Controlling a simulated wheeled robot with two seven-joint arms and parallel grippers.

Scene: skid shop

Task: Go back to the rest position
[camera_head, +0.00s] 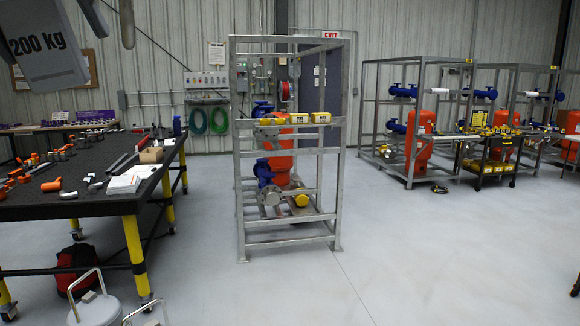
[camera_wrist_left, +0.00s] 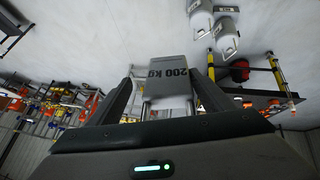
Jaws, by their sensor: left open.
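A grey block marked "200 kg" (camera_head: 45,50) hangs tilted beside the fingers in the head view. In the wrist view the grey block (camera_wrist_left: 165,77) appears between the fingers; I cannot tell whether it touches them. My right gripper is not in view.
A black worktable (camera_head: 75,206) with yellow legs stands at the left, holding pipe fittings and tools. A metal-framed skid (camera_head: 243,190) stands in the middle. Grey lidded containers (camera_head: 95,310) and a red bag (camera_head: 76,268) are on the floor at lower left. The floor at right front is clear.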

